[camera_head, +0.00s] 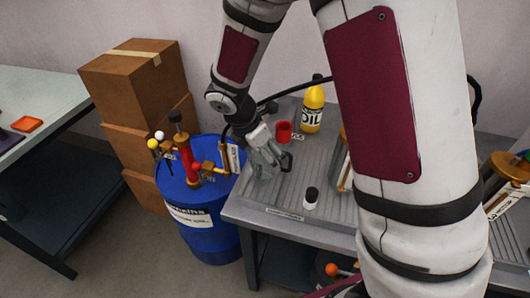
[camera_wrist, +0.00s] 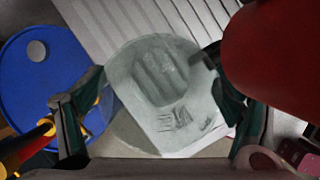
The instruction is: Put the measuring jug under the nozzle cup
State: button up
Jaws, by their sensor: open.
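The measuring jug (camera_head: 268,168) is clear grey with a dark handle and stands near the left edge of the ribbed bench. In the wrist view the jug (camera_wrist: 160,115) shows its rounded opening and printed marks. My gripper (camera_head: 262,150) is open at the jug, with one finger on each side of it in the wrist view; I cannot tell whether they touch it. A red pump (camera_head: 187,158) stands on the blue drum (camera_head: 215,236), with a yellow spout pointing toward the bench. I cannot clearly make out the nozzle cup.
A red cup (camera_head: 284,131) and a yellow oil bottle (camera_head: 312,106) stand behind the jug. A small black-capped bottle (camera_head: 311,197) stands in front of it to the right. Stacked boxes (camera_head: 135,75) are behind the drum. My arm hides part of the bench (camera_head: 255,212).

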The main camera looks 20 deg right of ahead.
jog(key=p+v, duration=0.1)
jog(key=v, duration=1.1)
jog(key=shift+p, duration=0.35)
jog(key=s+d+r+m, duration=0.4)
jog(key=s+r+m, duration=0.2)
jog(key=s+d+r+m+y, duration=0.1)
jog(key=s+r+m+y, duration=0.1)
jog(key=s+m, duration=0.6)
jog(key=s+d+r+m+t+y, duration=0.1)
jog(key=s+r+m+y, duration=0.1)
jog(key=s+m, duration=0.6)
jog(key=s, duration=0.5)
jog(key=shift+r, duration=0.35)
jog(key=shift+s+d, duration=0.1)
jog(key=shift+s, duration=0.05)
notch_tip(320, 180, up, 7)
jog(key=t+p, duration=0.1)
jog(key=p, duration=0.4)
jog(key=shift+t+p, duration=0.3)
jog(key=shift+o, duration=0.5)
jog(key=shift+d, duration=0.1)
